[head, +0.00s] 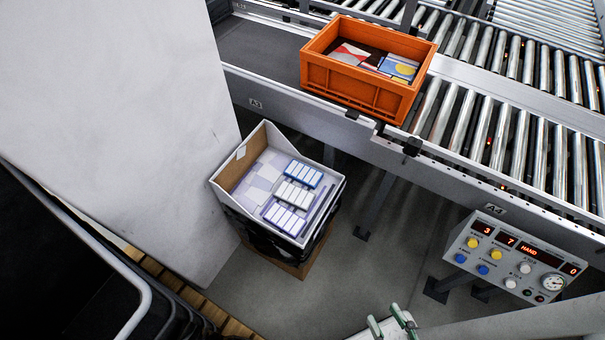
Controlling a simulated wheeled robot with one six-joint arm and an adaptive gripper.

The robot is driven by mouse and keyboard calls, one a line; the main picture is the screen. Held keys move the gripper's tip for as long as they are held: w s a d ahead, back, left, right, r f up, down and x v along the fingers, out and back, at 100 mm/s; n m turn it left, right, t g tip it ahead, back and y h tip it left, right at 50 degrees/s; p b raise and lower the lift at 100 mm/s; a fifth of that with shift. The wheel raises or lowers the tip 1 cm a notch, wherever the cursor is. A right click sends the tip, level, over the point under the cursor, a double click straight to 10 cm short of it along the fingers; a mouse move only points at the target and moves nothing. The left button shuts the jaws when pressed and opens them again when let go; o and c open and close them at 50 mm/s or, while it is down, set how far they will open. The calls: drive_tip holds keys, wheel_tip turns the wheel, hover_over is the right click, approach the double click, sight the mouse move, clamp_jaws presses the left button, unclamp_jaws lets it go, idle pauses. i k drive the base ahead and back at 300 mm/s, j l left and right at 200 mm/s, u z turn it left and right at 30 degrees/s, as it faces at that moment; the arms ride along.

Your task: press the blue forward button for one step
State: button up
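A grey control box (470,232) stands at the lower right, below the conveyor, with a red lit display reading 3, 7, HAND and 0. Two blue buttons sit on its lower left, one at the left (460,258) and one to its right (483,269). Their labels are too small to read, so I cannot tell which is forward. Two yellow buttons (485,249) sit above them. My gripper (389,319) shows at the bottom edge, left of the box and apart from it.
An orange crate (352,87) holding flat packages stands on the roller conveyor (470,115). A grey-white bin (240,165) with boxed items stands below it. White buttons (518,276), a dial (552,282) and small dark and red buttons share the control box.

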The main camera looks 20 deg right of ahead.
sight(483, 270)
drive_tip(key=k+l+z, duration=0.1)
drive_tip(key=k+z, duration=0.15)
drive_tip(key=z, duration=0.15)
drive_tip(key=k+l+z, duration=0.15)
drive_tip(key=z, duration=0.3)
drive_tip(key=k+l+z, duration=0.25)
drive_tip(key=z, duration=0.15)
drive_tip(key=k+j, duration=0.15)
drive_tip(key=j, duration=0.1)
